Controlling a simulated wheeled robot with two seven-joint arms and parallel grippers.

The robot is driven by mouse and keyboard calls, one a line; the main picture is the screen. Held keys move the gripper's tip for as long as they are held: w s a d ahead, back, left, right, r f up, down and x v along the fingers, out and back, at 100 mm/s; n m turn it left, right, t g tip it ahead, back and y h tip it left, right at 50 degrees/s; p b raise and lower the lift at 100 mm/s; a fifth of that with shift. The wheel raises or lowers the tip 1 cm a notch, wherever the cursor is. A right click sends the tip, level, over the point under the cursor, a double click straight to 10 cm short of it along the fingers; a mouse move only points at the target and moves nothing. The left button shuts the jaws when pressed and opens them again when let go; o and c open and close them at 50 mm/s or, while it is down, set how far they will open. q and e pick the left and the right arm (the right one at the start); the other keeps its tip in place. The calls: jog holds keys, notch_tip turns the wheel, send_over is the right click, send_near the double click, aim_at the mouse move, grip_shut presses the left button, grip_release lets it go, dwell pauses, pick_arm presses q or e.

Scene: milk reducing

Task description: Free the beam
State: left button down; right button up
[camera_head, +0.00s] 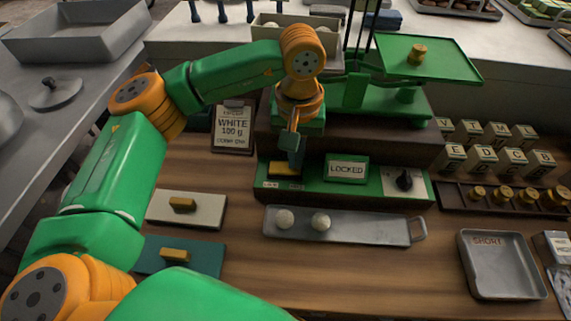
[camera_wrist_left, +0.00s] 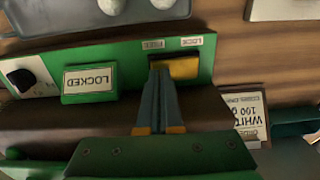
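A yellow slider (camera_head: 285,169) sits at the panel's left; in the left wrist view the slider (camera_wrist_left: 182,68) lies beside the FREE and LOCK labels. My left gripper (camera_head: 291,150) points down at the slider. Its fingers (camera_wrist_left: 161,72) look shut together, with tips over or against the slider's edge; contact is unclear. My right gripper is not in view.
A metal tray (camera_head: 375,230) with two white balls lies in front of the panel. A black knob (camera_head: 404,180) is at the panel's right. A WHITE 100 g card (camera_head: 233,126) stands left. A SHORT tray (camera_head: 500,270), letter blocks and brass weights are at right.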

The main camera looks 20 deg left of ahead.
pick_arm(q)
jog(key=shift+f, duration=0.25)
notch_tip(320, 180, up, 7)
jog(key=p, duration=0.5)
jog(key=shift+r, duration=0.15)
